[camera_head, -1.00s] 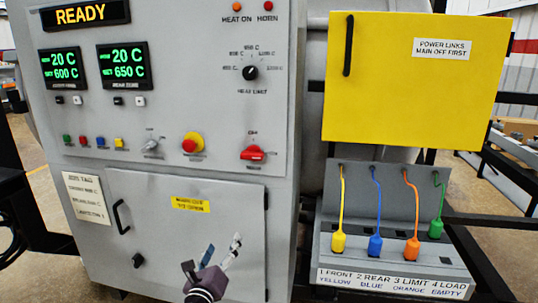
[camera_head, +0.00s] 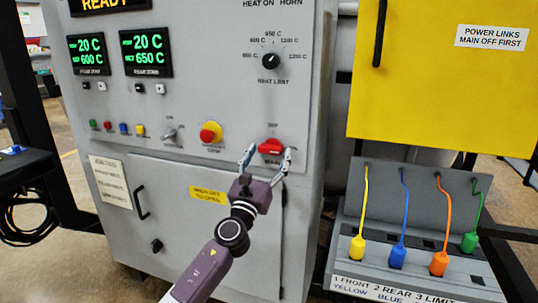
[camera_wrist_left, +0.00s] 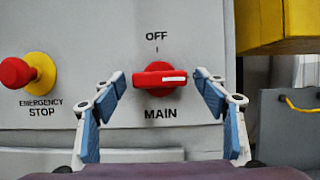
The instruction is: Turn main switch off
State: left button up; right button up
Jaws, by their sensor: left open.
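The main switch (camera_head: 271,146) is a red rotary handle on the grey furnace panel, with OFF printed above it and MAIN below. In the left wrist view the main switch (camera_wrist_left: 160,78) has its handle lying horizontal, its white mark pointing right. My left gripper (camera_head: 265,158) is open, its two fingers on either side of the switch. In the left wrist view the left gripper's fingertips (camera_wrist_left: 159,82) flank the handle, apart from it at the left; at the right the tip is very close, and I cannot tell if it touches. My right gripper is not in view.
The red and yellow emergency stop (camera_head: 210,132) sits just left of the switch. The yellow power links door (camera_head: 440,90) stands to the right, above a box with coloured plugs (camera_head: 397,258). A grey cabinet door (camera_head: 180,225) lies below.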

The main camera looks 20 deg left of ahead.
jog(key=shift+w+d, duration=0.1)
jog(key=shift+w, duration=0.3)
pick_arm(q)
jog(key=c, duration=1.2)
jog(key=shift+o, duration=0.2)
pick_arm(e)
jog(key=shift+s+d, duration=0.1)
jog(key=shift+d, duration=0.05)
